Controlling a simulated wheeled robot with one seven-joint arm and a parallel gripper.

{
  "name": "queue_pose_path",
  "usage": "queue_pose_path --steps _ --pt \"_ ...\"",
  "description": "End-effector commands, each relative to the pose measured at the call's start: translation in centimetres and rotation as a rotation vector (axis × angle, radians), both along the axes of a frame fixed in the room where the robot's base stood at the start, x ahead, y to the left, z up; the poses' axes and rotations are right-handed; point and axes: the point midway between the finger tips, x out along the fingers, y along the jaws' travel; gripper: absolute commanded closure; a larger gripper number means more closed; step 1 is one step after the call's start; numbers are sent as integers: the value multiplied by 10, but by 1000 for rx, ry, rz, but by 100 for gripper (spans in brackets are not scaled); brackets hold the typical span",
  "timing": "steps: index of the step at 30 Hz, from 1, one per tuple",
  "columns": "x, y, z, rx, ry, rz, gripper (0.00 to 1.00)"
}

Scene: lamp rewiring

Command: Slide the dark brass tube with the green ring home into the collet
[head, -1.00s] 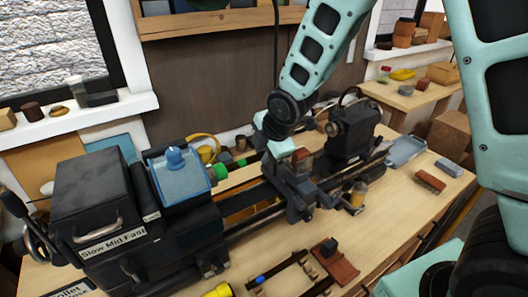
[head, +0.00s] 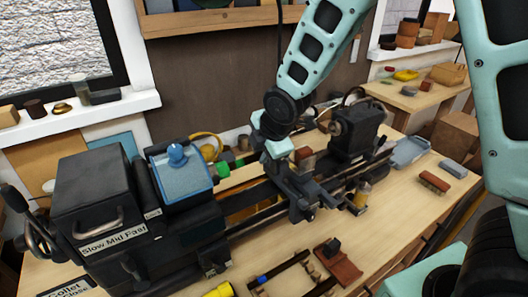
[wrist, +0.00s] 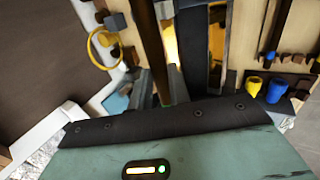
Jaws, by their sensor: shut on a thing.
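The lathe-like machine (head: 88,185) stands on the bench. A bright green part (head: 222,170) shows at the right side of its headstock, where the collet appears to be. Just right of it is a second, smaller green patch (head: 239,162), apparently the ring on the dark brass tube. My gripper (head: 272,155) is over the bed, right of these green parts, shut on the tube.
The tailstock (head: 355,130) stands at the right of the bed, with a carriage (head: 295,190) below my gripper. A blue-topped cover (head: 180,165) rises beside the headstock. A yellow hoop (wrist: 104,47) lies behind. A brush (head: 434,182) lies at the right.

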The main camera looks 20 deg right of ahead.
Motion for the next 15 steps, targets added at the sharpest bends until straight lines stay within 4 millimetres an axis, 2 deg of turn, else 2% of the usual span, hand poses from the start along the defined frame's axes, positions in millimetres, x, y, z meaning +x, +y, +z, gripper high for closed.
queue_pose_path --steps 15 --pt "-2 10 0 0 -1 0 100"
